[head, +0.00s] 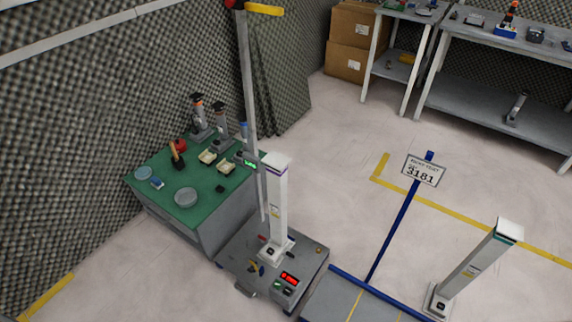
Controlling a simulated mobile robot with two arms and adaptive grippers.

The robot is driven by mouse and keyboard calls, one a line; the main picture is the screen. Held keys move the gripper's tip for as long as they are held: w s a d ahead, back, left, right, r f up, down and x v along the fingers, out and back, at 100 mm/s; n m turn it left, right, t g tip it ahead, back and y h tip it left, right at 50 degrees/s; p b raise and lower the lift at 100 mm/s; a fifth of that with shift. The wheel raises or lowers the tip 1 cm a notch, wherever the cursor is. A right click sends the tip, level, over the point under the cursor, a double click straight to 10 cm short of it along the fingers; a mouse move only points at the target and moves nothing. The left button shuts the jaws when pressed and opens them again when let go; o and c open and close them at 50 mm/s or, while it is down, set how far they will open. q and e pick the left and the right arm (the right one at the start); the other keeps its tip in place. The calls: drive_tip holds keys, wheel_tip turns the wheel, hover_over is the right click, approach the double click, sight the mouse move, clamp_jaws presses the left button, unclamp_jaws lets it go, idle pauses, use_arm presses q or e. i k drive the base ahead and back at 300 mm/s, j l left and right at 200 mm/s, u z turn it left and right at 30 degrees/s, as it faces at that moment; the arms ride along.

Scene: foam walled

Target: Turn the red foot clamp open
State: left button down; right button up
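A small red piece (262,238) lies at the foot of the white column (277,200), on the left side of its base. It may be the red foot clamp, but it is too small to tell whether it is turned open or closed. The column stands upright on a dark grey platform (302,257). A small yellow piece (257,267) sits on the platform's front left. Neither of my grippers is in view.
A red-lit display box (289,278) sits at the platform's front. A tall grey mast (247,90) rises beside the column. A green-topped bench (215,198) adjoins on the left. A second white column (470,268) and a sign post (395,225) stand right. Open floor lies behind.

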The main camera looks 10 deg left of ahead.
sight(263, 240)
drive_tip(key=j, duration=0.85)
drive_tip(key=j+u, duration=0.1)
drive_tip(key=j, duration=0.7)
drive_tip(key=i, duration=0.05)
